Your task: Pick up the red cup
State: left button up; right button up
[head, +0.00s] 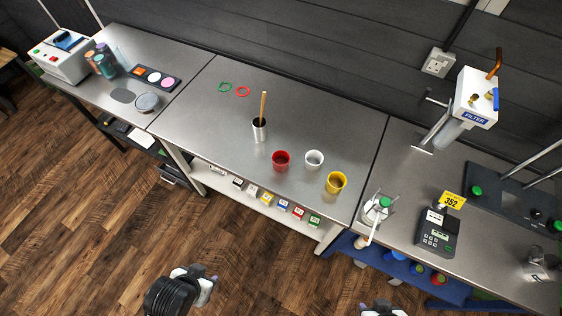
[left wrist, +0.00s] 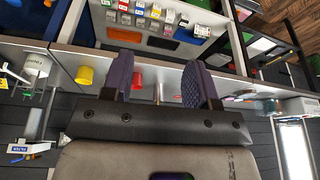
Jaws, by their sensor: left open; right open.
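The red cup (head: 281,161) stands upright on the middle metal bench, left of a white cup (head: 314,158) and a yellow cup (head: 336,182). In the left wrist view the red cup (left wrist: 137,80) shows between my fingers, partly hidden by the left one; the yellow cup (left wrist: 84,76) is outside them. My left gripper (head: 207,284) is open and empty, in front of the bench over the floor, well apart from the red cup; its open fingers (left wrist: 160,84) show in the left wrist view. My right gripper (head: 382,309) is open at the bottom edge, mostly cut off.
A metal beaker with a wooden-handled tool (head: 260,131) stands behind and left of the red cup. Green (head: 225,87) and red rings (head: 243,91) lie farther back. A lower shelf (head: 239,197) holds several small boxes. The bench left of the beaker is clear.

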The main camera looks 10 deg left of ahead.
pick_arm(q)
jog(key=o, duration=0.8)
